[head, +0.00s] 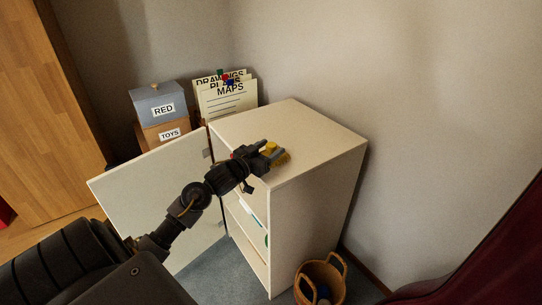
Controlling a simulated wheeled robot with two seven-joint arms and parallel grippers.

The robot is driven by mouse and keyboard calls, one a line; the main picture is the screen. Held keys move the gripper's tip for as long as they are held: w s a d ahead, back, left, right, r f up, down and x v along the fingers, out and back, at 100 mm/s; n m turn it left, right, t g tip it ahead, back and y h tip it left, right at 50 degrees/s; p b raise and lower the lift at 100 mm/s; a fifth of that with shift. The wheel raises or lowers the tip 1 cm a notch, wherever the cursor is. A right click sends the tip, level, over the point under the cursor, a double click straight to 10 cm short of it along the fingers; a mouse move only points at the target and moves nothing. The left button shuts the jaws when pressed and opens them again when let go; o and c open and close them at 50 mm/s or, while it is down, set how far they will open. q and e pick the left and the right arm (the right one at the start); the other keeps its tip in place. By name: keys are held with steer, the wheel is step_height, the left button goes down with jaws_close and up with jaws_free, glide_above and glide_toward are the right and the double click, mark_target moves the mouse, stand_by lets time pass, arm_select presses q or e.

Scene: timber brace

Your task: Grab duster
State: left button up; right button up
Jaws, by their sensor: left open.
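A small yellow thing (281,157), which looks like the duster, is at the front edge of the white cabinet's top (300,128). It is partly hidden behind my left gripper (270,150). My left gripper is open and reaches in from the left, with its fingertips at the yellow thing. I cannot tell whether the fingers touch it or are around it. My right gripper is not in view.
The cabinet door (145,205) stands open to the left, below my left arm, showing shelves inside. Boxes labelled RED (160,105) and TOYS, and a MAPS file holder (228,100), stand behind. A wicker basket (320,280) sits on the floor at right.

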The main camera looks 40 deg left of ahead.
arm_select(q)
steer(key=shift+w, duration=0.85)
steer(key=shift+r, duration=0.1)
steer(key=c, duration=1.2)
